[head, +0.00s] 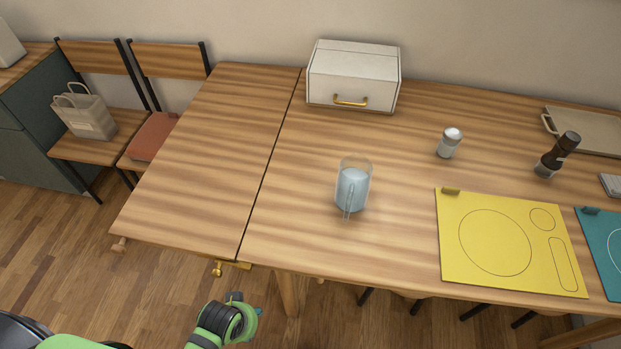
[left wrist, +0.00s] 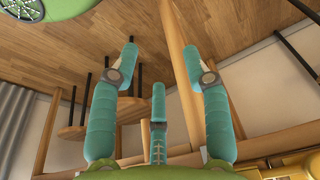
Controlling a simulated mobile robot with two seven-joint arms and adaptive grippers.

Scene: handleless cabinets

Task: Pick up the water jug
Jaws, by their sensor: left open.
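The water jug (head: 352,185) is a clear jug of pale blue water, standing upright on the wooden table (head: 210,140). Its handle faces the table's front edge in the head view. My left gripper (head: 245,308) is in front of the table, low and to the left of the jug, and apart from it. In the left wrist view my left gripper (left wrist: 158,70) has its teal fingers spread, with nothing between them. The jug does not show in the left wrist view. My right gripper is in neither view.
A white box (head: 353,75) stands behind the jug. A salt shaker (head: 449,143), a pepper mill (head: 557,155), a tray (head: 585,132), a yellow mat (head: 510,242) and a teal mat (head: 604,250) lie to the right. The table left of the jug is clear.

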